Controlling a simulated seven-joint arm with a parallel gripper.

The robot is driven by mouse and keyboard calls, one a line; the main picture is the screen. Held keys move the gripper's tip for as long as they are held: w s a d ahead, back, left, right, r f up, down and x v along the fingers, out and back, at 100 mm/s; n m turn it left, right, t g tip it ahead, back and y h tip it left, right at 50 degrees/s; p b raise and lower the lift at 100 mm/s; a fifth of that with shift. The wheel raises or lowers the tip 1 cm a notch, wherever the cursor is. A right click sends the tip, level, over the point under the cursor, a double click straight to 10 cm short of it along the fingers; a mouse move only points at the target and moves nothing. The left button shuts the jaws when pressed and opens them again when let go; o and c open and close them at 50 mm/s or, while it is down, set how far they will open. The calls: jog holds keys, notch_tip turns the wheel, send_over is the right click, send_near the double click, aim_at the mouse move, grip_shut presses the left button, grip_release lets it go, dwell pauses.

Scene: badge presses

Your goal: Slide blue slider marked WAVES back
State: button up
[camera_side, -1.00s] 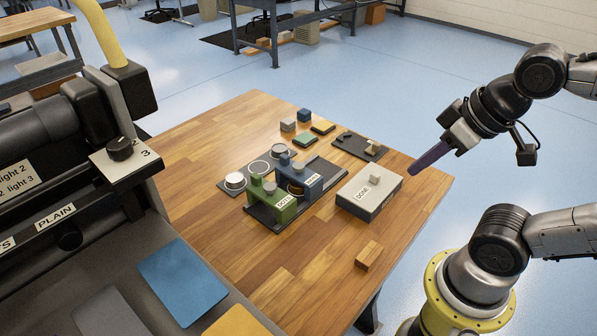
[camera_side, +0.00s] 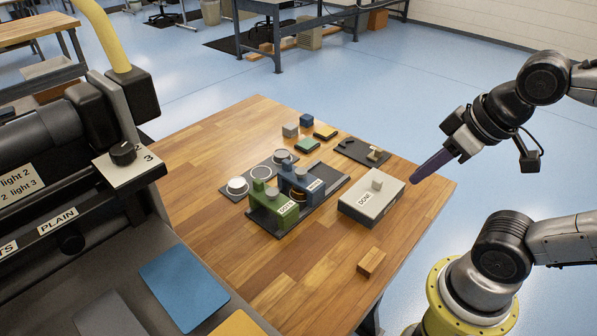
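The blue slider (camera_side: 298,179) stands on a dark railed base (camera_side: 331,181) on the wooden table. Its white label is too small to read. The green slider (camera_side: 272,209) stands in front of it to the left, with a white label of its own. Round light discs sit beside and behind the sliders. My gripper (camera_side: 416,179) hangs over the table's right edge, to the right of the blue slider and well apart from it. Its purple fingers point down-left and appear as one overlapping strip, so their opening is hidden. I see nothing held.
A grey box marked DONE (camera_side: 371,200) stands between my gripper and the sliders. A dark plate (camera_side: 351,149) with small parts lies behind it. Several small blocks sit at the back. A wooden block (camera_side: 371,262) lies at the front right. The front-left table is clear.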

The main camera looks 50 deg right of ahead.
jog(key=o, duration=0.5)
notch_tip(320, 180, up, 3)
jog(key=shift+w+f, duration=0.15)
jog(key=shift+f, duration=0.05)
jog(key=shift+c, duration=0.2)
jog(key=shift+g, duration=0.3)
jog(key=w+r, duration=0.1)
jog(key=r, duration=0.1)
jog(key=w+r, duration=0.2)
jog(key=shift+w+r, duration=0.2)
jog(key=shift+w, duration=0.05)
jog(key=w+r+g, duration=0.2)
jog(key=w+r, duration=0.3)
jog(key=w, duration=0.5)
jog(key=g, duration=0.3)
send_over(287, 161)
notch_tip(287, 161, down, 9)
notch_tip(287, 161, down, 14)
jog(key=shift+f, duration=0.15)
grip_shut()
